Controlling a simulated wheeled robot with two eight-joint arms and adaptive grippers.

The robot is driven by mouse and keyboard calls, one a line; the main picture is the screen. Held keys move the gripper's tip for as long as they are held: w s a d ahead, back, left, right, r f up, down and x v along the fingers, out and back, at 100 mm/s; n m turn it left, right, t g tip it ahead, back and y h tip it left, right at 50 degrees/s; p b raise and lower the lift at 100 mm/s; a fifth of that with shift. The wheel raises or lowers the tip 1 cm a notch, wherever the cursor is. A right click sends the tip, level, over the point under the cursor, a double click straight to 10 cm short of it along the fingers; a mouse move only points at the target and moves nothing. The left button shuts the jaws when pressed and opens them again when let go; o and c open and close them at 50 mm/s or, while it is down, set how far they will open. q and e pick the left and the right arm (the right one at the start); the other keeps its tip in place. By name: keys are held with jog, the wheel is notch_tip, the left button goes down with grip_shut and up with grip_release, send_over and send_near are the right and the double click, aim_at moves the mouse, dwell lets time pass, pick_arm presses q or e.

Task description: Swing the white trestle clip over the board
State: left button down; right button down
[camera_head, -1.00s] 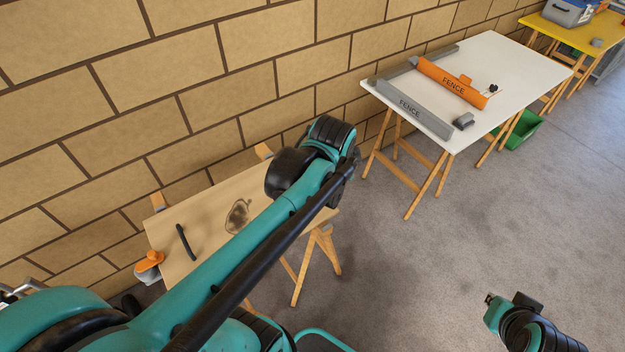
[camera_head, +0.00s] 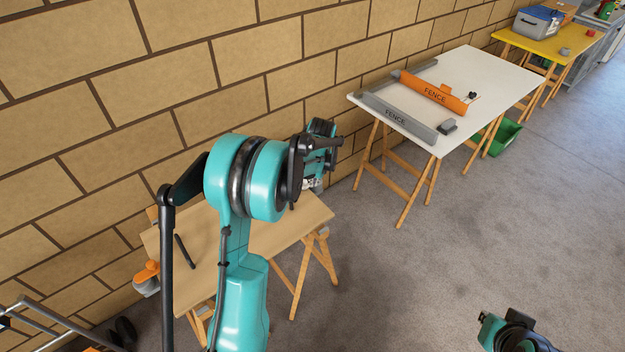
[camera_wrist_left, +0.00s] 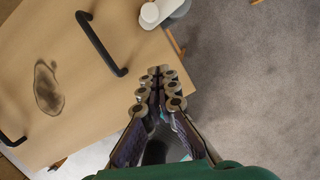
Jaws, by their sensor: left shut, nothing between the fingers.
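A wooden board (camera_head: 285,232) lies on trestles beside the brick wall. In the left wrist view the white trestle clip (camera_wrist_left: 150,14) sits at the board's edge, with its pale body reaching out past the edge; the frame's top cuts it. The clip is not clearly visible in the head view, where my arm covers part of the board. My left gripper (camera_wrist_left: 158,86) is shut and empty, above the board's edge and apart from the clip. In the head view its fingers are mostly hidden behind my left wrist.
A black handle (camera_wrist_left: 102,45) stands on the board near the clip, and another (camera_wrist_left: 10,138) lies farther left beyond a dark stain (camera_wrist_left: 47,88). An orange clip (camera_head: 147,274) sits at the board's left end. A white table (camera_head: 470,75) holds fence parts. Floor between is clear.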

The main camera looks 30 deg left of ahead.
aim_at(305, 182)
pick_arm(q)
jog(key=b+x, duration=0.2)
jog(key=x, duration=0.4)
jog(key=shift+f, duration=0.15)
jog(key=shift+w+a+f+b, duration=0.15)
jog(key=shift+w+a+b, duration=0.45)
jog(key=shift+w+a, duration=0.8)
jog(key=shift+a, duration=0.1)
jog(key=shift+w+a+r, duration=0.2)
jog(key=shift+w+a, duration=0.05)
jog(key=shift+a, duration=0.6)
